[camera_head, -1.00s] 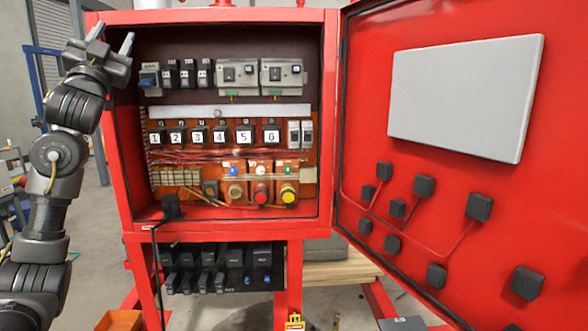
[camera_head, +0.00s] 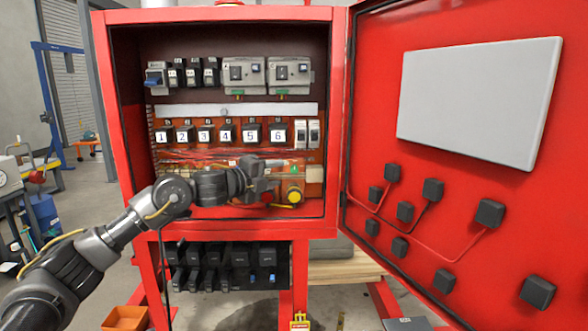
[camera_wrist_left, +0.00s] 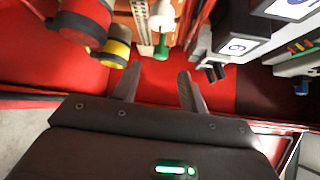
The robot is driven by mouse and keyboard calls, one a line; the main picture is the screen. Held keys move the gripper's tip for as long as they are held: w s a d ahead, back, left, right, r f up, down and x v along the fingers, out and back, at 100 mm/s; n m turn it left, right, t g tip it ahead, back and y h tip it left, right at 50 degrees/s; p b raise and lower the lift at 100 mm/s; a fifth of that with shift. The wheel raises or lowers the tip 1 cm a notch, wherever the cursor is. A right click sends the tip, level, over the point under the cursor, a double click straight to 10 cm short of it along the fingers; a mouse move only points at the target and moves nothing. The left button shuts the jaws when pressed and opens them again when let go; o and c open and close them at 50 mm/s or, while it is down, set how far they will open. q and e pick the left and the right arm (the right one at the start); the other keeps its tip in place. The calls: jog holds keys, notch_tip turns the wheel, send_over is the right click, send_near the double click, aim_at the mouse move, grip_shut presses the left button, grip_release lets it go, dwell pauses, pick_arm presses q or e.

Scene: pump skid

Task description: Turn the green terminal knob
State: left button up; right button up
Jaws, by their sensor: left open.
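The green terminal knob (camera_head: 295,169) is a small green piece on the orange panel in the lower right of the open red cabinet. In the left wrist view the green knob (camera_wrist_left: 161,48) shows beyond the fingertips, roughly in line with the space between them, with a white part behind it. My left gripper (camera_head: 277,172) is inside the cabinet, just left of the green knob. Its two fingers (camera_wrist_left: 158,82) are apart with nothing between them. The gripper hides the neighbouring terminals in the head view. My right gripper is not in view.
A yellow knob (camera_head: 294,194) sits just below the green one, and a red knob (camera_head: 267,197) is partly hidden beside it. Numbered black modules, including number 6 (camera_head: 278,136), run above. The open red door (camera_head: 384,110) stands at the right.

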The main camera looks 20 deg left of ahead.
aim_at(292, 170)
pick_arm(q)
jog(key=p+x, duration=0.2)
jog(key=x, duration=0.5)
jog(key=shift+w+r, duration=0.15)
jog(key=shift+w+d, duration=0.25)
jog(key=shift+w, duration=0.3)
